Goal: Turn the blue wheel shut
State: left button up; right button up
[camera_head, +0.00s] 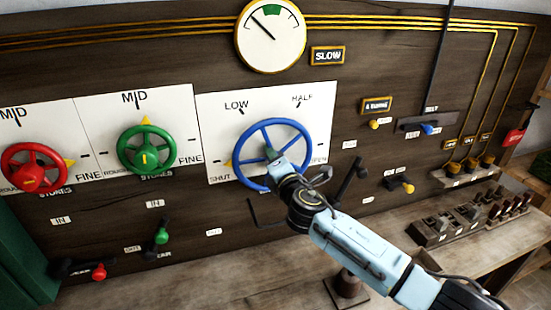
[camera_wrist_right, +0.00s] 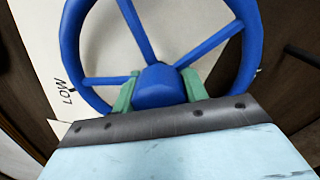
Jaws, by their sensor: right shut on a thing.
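The blue wheel (camera_head: 272,121) is mounted on a white panel (camera_head: 215,110) marked SHUT, LOW, HALF and, partly hidden, OPEN. A yellow pointer (camera_head: 227,163) shows at the wheel's left, just above SHUT and well below the LOW mark. My right gripper (camera_head: 270,153) is at the wheel's middle. In the right wrist view, its green fingers (camera_wrist_right: 158,90) are shut on the blue hub, one on each side, with the wheel's rim and spokes (camera_wrist_right: 122,80) around them. The arm hides the wheel's lower right. My left gripper is not in view.
A green wheel (camera_head: 146,127) and a red wheel (camera_head: 33,190) sit to the left. A round gauge (camera_head: 270,35) is above. A black crank lever (camera_head: 352,180) stands close right of my wrist. Switch boxes (camera_head: 465,220) lie on the bench at right.

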jog(key=o, duration=1)
jog(key=v, duration=1.3)
jog(key=shift+s, duration=0.2)
